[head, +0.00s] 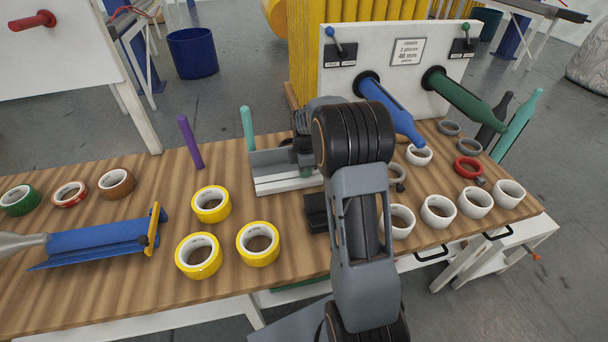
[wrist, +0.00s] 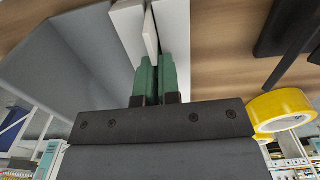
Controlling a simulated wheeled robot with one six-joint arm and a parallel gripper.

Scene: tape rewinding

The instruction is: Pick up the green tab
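My gripper (wrist: 157,72) shows in the wrist view as two green, finger-like pieces on dark mounts, with only a narrow dark gap between them. I cannot tell whether one of these pieces is the green tab or both are finger pads. White plates of a fixture stand just beyond the tips. In the head view my gripper (head: 304,158) is low at the grey and white fixture (head: 285,184), with a dark green part showing at its end. My wrist and arm hide much of this spot. No separate green tab is clearly visible.
Yellow tape rolls (head: 258,244) lie in front of the fixture. White rolls (head: 438,212) lie to the right. A purple peg (head: 190,142) and a teal peg (head: 247,128) stand behind. A panel with a blue roller (head: 392,112) and a green roller (head: 466,97) stands at back right.

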